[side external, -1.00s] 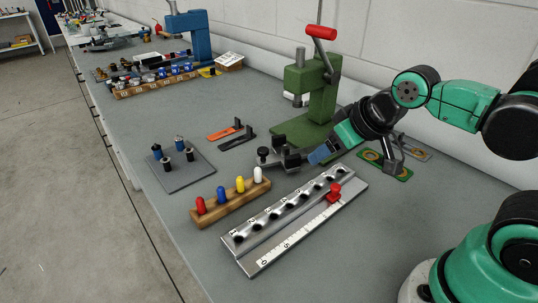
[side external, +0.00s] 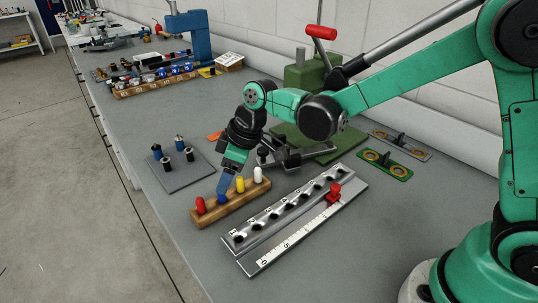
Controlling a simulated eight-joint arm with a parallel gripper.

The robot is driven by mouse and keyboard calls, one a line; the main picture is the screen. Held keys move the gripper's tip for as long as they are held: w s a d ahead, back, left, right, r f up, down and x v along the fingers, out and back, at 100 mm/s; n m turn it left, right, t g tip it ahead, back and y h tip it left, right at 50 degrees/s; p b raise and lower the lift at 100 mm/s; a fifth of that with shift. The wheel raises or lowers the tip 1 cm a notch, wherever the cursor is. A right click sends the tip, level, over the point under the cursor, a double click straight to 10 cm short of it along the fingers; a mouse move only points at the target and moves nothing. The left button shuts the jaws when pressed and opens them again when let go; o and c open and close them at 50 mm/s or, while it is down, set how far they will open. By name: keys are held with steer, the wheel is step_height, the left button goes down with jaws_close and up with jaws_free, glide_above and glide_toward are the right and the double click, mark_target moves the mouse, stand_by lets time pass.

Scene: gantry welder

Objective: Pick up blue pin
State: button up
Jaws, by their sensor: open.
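A wooden block (side external: 241,204) holds a row of upright pins: a red pin (side external: 200,205), a yellow pin (side external: 240,184) and a white pin (side external: 257,174). The blue pin's place is between the red and yellow pins. My gripper (side external: 222,193) points down there, its blue fingers open at the blue pin. The fingers cover most or all of the blue pin, and their colour blends with it. I cannot tell whether they touch it.
A metal rail with holes and a ruler (side external: 262,262) with a red slider (side external: 334,192) lies right of the block. A grey plate (side external: 180,180) with several small pegs lies behind left. A green press (side external: 305,80) stands behind. The bench front left is clear.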

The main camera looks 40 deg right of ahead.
mark_target(222, 197)
steer(key=shift+x, duration=2.45)
steer(key=shift+c, duration=0.2)
jaws_close()
